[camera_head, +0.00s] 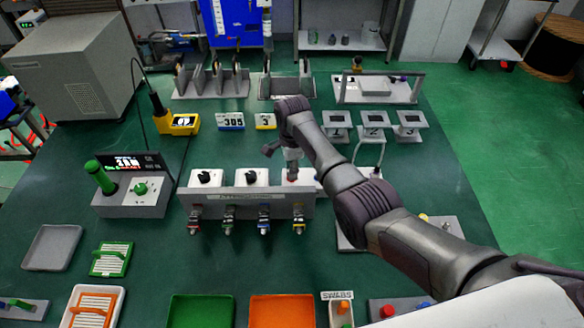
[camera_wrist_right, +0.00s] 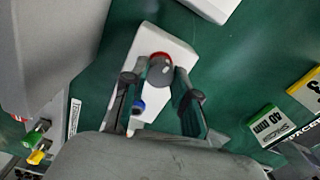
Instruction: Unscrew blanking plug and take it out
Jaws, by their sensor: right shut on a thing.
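My right gripper (camera_head: 292,162) points down over the rightmost white block (camera_head: 290,175) of a grey fixture (camera_head: 245,204). In the wrist view the right gripper (camera_wrist_right: 161,78) has its fingers on both sides of a round grey plug (camera_wrist_right: 160,72) with a red ring at its far edge. The gripper is shut on this plug. The plug is at the white block (camera_wrist_right: 158,42); whether it is still seated in it cannot be told. In the head view the gripper hides most of the plug. My left gripper is not in view.
Two other white blocks with black knobs (camera_head: 205,177) (camera_head: 252,176) stand to the left. Several coloured fittings hang along the fixture's front. Grey stands (camera_head: 373,133) are behind to the right. Green (camera_head: 200,310) and orange (camera_head: 282,310) trays lie in front.

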